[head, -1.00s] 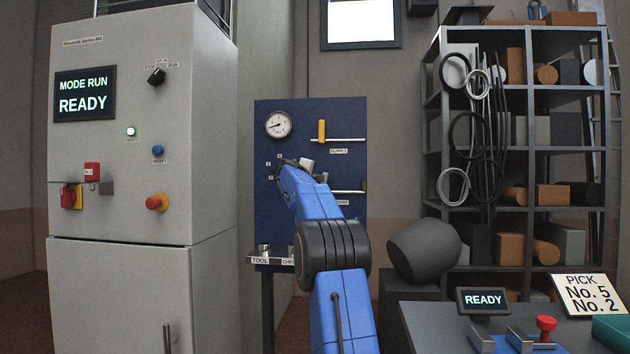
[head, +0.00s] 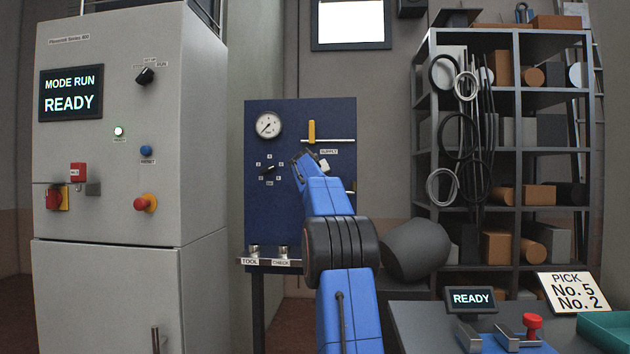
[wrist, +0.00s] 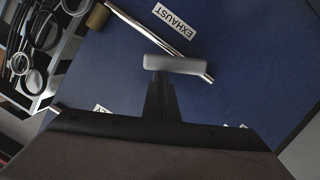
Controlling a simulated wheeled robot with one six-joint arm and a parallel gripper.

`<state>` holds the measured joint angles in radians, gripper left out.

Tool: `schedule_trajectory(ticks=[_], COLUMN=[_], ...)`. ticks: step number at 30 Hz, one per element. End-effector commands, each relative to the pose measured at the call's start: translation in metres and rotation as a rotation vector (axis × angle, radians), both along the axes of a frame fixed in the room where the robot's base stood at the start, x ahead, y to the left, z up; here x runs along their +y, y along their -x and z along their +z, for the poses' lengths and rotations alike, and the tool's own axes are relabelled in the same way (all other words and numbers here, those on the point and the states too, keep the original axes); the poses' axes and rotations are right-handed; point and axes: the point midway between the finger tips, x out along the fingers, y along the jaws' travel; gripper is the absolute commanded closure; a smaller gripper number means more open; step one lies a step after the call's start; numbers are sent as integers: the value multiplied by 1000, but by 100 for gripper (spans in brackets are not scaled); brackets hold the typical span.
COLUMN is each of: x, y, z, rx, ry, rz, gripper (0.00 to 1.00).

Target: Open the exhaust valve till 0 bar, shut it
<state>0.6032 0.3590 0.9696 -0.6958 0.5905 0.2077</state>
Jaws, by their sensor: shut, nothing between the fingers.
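The blue valve panel (head: 262,215) stands in the middle of the head view. Its round gauge (head: 268,125) has the needle pointing to the lower left; the numerals are too small to read. The EXHAUST label (wrist: 175,18) shows in the wrist view beside a silver pipe (wrist: 140,28) with a brass-yellow part (wrist: 97,16) at its upper left end. In the head view my arm hides most of the exhaust valve. My gripper (head: 322,164) is shut and empty in front of the panel; in the wrist view its tip (wrist: 174,65) overlaps the pipe's lower end. I cannot tell if they touch.
The SUPPLY valve's yellow handle (head: 311,130) stands upright above my gripper. A selector knob (head: 268,168) is left of it. A ledge (head: 270,263) with TOOL and CHECK labels juts below the panel. A grey cabinet (head: 130,200) is left, a shelf rack (head: 515,140) right.

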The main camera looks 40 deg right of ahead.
Motion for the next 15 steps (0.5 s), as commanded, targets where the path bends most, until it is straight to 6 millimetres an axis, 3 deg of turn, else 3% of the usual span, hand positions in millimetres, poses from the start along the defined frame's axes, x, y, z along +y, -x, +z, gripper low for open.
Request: schedule_trajectory(ticks=[15], x=[-10], y=[12], z=[-14], rx=[-230], ry=[-199], rz=[-1], gripper=[100])
